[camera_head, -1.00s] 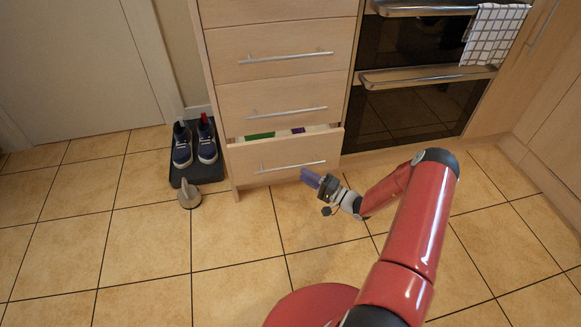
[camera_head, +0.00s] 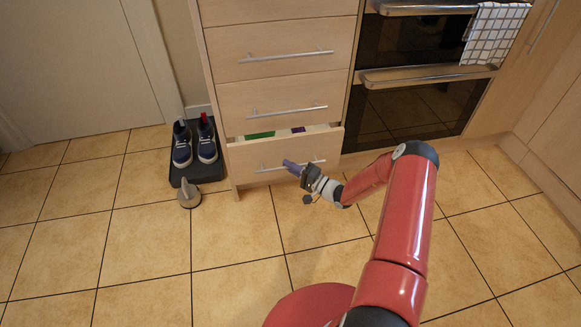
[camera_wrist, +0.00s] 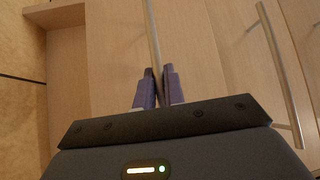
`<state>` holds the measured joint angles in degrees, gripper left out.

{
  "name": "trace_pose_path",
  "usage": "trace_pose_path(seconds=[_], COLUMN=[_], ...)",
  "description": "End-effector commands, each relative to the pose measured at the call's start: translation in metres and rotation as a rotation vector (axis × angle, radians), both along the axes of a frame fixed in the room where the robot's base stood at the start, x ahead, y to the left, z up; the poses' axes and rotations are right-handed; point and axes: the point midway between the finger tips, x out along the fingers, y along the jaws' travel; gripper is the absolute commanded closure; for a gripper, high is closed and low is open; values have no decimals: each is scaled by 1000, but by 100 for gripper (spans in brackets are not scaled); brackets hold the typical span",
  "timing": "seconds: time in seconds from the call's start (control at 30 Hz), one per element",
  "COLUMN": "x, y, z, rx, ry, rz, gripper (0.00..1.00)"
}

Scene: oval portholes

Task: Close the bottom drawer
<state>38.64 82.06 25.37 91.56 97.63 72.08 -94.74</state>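The bottom drawer (camera_head: 250,158) is a light wood front with a metal bar handle, pulled partly out of the cabinet; green and purple items show inside it. My gripper (camera_head: 287,163), with purple fingers, is at the drawer front, over the middle-right part of the handle. In the wrist view, the two fingers (camera_wrist: 158,84) are close together at the lower end of a metal bar handle (camera_wrist: 153,40). A narrow gap shows between the fingertips, in line with the bar. I cannot tell whether they touch or grip it.
Closed drawers (camera_head: 285,95) are above, and an oven (camera_head: 410,105) with a checked towel (camera_head: 495,35) is to the right. The tiled floor in front is clear.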

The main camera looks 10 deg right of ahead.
Motion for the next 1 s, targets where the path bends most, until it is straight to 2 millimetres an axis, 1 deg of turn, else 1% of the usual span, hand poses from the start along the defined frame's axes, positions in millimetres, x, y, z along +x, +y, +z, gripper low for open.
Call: trace_pose_path(seconds=[0.33,0.37,0.5,0.63,0.73,0.97,1.0], x=[1,3,25,41,45,46,46], y=[0,0,0,0,0,-1,-1], z=[-1,-2,-6,-4,-2,-1,-1], rx=[-1,-2,-3,-2,-2,-1,-2], ry=[0,-1,-4,-2,1,2,3], rz=[0,1,0,0,-1,-5,-6], gripper=[100,100,100,100,100,100,86])
